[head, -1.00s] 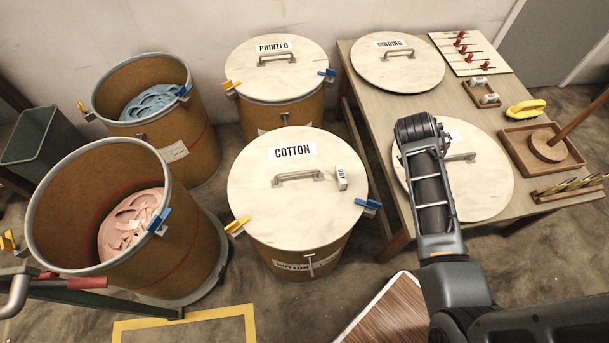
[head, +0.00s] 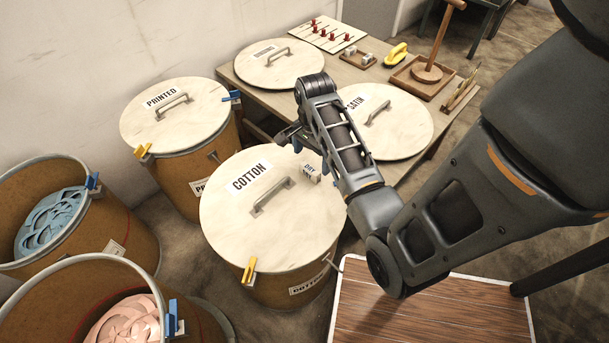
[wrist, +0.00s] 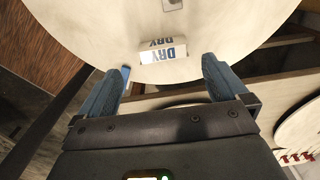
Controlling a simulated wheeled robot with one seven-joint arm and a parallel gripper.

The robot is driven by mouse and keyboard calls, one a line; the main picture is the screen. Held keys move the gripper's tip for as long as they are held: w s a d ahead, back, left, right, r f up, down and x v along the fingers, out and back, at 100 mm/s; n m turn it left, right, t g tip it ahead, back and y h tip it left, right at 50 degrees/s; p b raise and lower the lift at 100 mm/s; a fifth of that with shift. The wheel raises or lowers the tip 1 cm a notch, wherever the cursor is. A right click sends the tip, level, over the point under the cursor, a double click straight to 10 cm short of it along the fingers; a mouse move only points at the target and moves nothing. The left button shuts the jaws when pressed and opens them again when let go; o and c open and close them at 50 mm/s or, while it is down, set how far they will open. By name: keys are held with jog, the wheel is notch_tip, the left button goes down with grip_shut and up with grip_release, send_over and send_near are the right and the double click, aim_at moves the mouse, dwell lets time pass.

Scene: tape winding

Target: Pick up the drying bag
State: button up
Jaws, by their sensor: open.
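The drying bag is a small white block marked DRY (head: 312,172). It rests on the pale round lid marked COTTON (head: 232,215), near the lid's right edge. It also shows in the wrist view (wrist: 163,50), just beyond the fingertips and between their lines. My gripper (head: 290,140) is above the lid's far right edge in the head view, its fingers partly hidden by the wrist. In the wrist view its two blue fingers (wrist: 168,65) are spread apart with nothing between them.
The wooden table (head: 248,88) behind holds more lids, including SATIN (head: 405,128), a yellow-handled tool (head: 396,54) and a wooden stand (head: 427,72). The PRINTED drum (head: 175,120) stands left. Open drums with blue (head: 50,222) and pink cuttings (head: 125,322) are at lower left.

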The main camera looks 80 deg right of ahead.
aim_at(310, 168)
jog(key=f, duration=0.6)
jog(key=shift+w+b, duration=0.25)
jog(key=shift+b, duration=0.05)
jog(key=c, duration=1)
jog(key=shift+r, duration=0.1)
